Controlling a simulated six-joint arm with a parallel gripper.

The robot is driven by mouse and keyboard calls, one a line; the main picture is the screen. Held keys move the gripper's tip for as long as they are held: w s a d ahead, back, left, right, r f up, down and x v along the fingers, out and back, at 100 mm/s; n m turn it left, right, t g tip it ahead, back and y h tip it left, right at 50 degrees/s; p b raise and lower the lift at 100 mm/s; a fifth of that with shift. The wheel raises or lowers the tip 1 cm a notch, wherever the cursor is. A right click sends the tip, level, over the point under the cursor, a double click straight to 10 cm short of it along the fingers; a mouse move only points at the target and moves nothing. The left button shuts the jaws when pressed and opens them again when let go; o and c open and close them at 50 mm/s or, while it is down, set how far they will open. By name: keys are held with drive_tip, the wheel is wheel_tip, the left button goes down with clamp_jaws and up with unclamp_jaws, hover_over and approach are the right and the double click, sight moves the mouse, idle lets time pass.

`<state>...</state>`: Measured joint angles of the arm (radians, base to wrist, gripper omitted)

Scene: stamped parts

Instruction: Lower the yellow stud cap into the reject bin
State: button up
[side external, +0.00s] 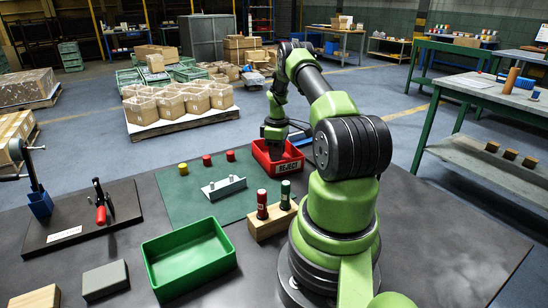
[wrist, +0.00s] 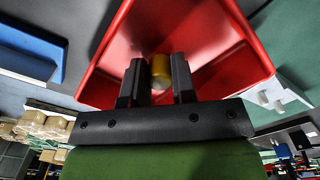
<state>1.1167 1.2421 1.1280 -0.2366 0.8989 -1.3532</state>
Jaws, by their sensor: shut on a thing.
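The yellow stud cap (wrist: 160,66) shows in the wrist view between the two dark fingers of my gripper (wrist: 157,76), which is shut on it. The red reject bin (wrist: 226,50) lies beyond the cap and surrounds it in that view. In the side view my gripper (side external: 276,148) points down at the red bin (side external: 284,170), labelled REJECT; the fingertips and held cap are hidden there. I cannot tell how far the cap is from the bin floor.
Another yellow piece (side external: 183,168) and two red pieces (side external: 207,160) stand on the green mat (side external: 190,205). A metal bracket (side external: 223,187) lies near the bin. A wooden block (side external: 270,221) holds a red and a green piece. A green tray (side external: 188,260) stands in front.

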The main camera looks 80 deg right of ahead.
drive_tip(key=shift+f, duration=0.45)
idle(0.3)
drive_tip(key=o, duration=1)
